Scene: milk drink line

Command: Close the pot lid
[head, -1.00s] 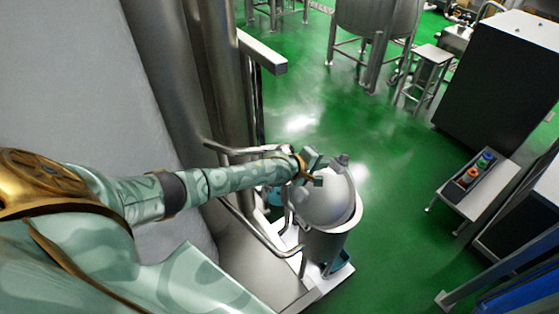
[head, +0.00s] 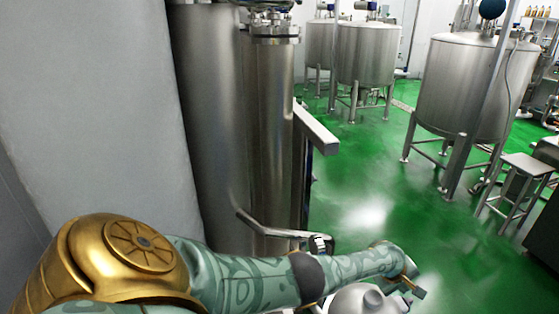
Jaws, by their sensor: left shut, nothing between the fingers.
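My left arm reaches across from the left, behind the lid in the picture. My right gripper is not in view.
Tall steel columns (head: 270,140) and a bent steel pipe (head: 262,228) stand close to my left arm. Large steel tanks (head: 470,90) on legs stand farther back. A small steel stand (head: 527,165) is at the right. The green floor (head: 400,190) between is clear.

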